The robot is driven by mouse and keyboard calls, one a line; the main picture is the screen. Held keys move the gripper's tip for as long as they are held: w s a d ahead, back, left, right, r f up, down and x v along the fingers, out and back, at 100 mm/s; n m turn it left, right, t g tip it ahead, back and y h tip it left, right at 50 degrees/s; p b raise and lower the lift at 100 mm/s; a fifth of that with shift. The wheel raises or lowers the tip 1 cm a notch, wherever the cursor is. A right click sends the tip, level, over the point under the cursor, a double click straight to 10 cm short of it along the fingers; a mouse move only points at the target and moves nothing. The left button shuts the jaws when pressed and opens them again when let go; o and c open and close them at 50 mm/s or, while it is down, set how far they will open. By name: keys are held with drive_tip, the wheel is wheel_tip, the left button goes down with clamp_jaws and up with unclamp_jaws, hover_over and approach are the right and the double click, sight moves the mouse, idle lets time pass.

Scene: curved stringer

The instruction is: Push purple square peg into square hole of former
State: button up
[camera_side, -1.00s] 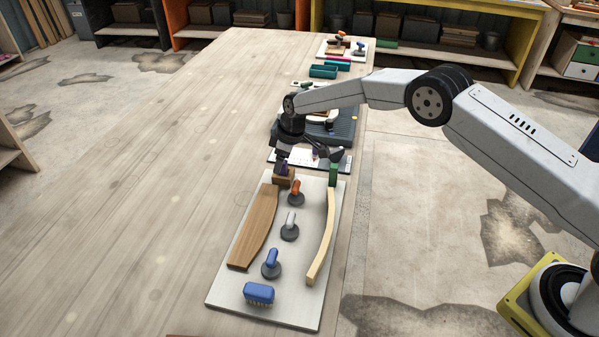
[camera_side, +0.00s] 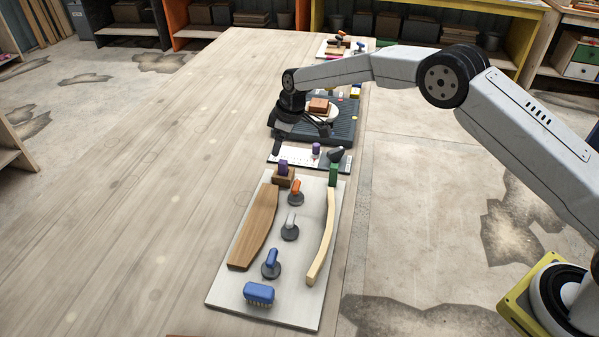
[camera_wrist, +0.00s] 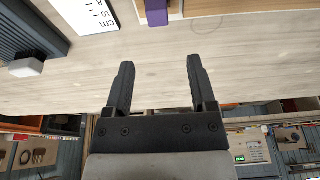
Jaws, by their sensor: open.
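The purple square peg (camera_side: 283,167) stands upright in or on a small brown wooden block (camera_side: 285,181), which I take to be the former, at the back left corner of the pale board. How deep the peg sits is hard to tell, and the hole is hidden. In the wrist view the purple peg (camera_wrist: 159,12) shows at the top edge, beyond the fingertips. My gripper (camera_side: 278,150) is behind and above the block, apart from the peg. In the wrist view my gripper (camera_wrist: 158,72) has its two black fingers spread with nothing between them.
The pale board (camera_side: 230,283) carries a brown curved piece (camera_side: 256,227), a light curved strip (camera_side: 322,240), several handled tools and a blue brush (camera_side: 259,293). The table's left side is clear.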

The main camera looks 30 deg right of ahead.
drive_tip(key=shift+s+d+r, duration=0.1)
drive_tip(key=shift+r, duration=0.5)
drive_tip(key=s+d+r+m+h, duration=0.1)
drive_tip(key=s+d+m, duration=0.3)
drive_tip(key=s+d, duration=0.4)
drive_tip(key=shift+s+r+m, duration=0.4)
drive_tip(key=shift+s+r, duration=0.05)
drive_tip(key=shift+s, duration=0.4)
drive_tip(key=shift+d, duration=0.1)
drive_tip(key=s+d+r+m, duration=0.1)
drive_tip(key=s+d+m, duration=0.1)
drive_tip(key=s, duration=1.1)
drive_tip(key=s+d+r+m+h, duration=0.1)
drive_tip(key=s+d+r+m, duration=0.1)
drive_tip(key=s, duration=1.1)
drive_tip(key=shift+d+r, duration=0.15)
drive_tip(key=shift+d, duration=0.6)
